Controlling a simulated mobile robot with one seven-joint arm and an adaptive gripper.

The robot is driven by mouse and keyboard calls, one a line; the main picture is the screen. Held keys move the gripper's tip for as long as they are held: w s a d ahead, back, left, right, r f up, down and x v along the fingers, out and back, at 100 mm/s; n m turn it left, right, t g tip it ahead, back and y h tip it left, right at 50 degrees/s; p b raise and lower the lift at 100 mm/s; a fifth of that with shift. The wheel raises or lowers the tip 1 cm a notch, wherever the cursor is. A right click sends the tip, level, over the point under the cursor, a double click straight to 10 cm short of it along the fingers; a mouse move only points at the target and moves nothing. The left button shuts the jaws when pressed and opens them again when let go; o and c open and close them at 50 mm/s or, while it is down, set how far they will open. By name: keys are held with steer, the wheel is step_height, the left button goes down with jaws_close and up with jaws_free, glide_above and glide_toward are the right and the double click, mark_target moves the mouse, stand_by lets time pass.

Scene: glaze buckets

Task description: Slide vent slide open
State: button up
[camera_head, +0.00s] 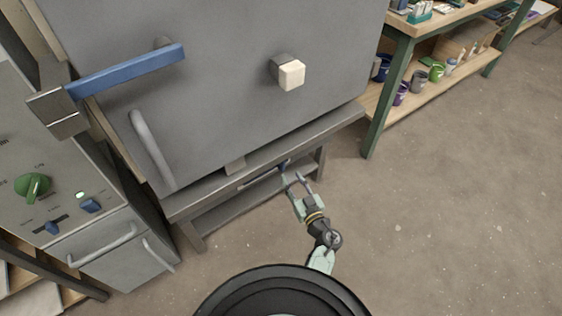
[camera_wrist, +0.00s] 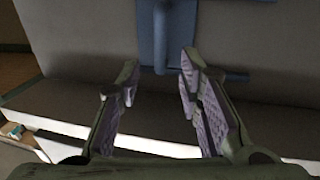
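The vent slide has a small blue handle (camera_head: 284,165) low on the front of the grey kiln, at the right end of a thin dark slot (camera_head: 258,180). In the wrist view a blue upright bar (camera_wrist: 160,35) appears beyond the fingertips and roughly between them, with a darker horizontal bar (camera_wrist: 220,77) running right from its foot. My gripper (camera_head: 297,180) is open and empty, just in front of the handle. It also shows in the wrist view (camera_wrist: 158,78) with both fingers apart. I cannot tell whether either finger touches the bar.
The grey kiln body (camera_head: 225,95) rises above my gripper, with a blue lever (camera_head: 130,72) and a pale knob (camera_head: 291,74). A control cabinet (camera_head: 60,190) stands at left. Wooden shelves (camera_head: 420,95) with pots stand at right. The floor (camera_head: 450,220) at right is clear.

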mark_target(283, 164)
steer(key=b+x, duration=0.1)
steer(key=x, duration=0.8)
steer(key=shift+s, duration=0.1)
steer(key=shift+c, duration=0.4)
jaws_close()
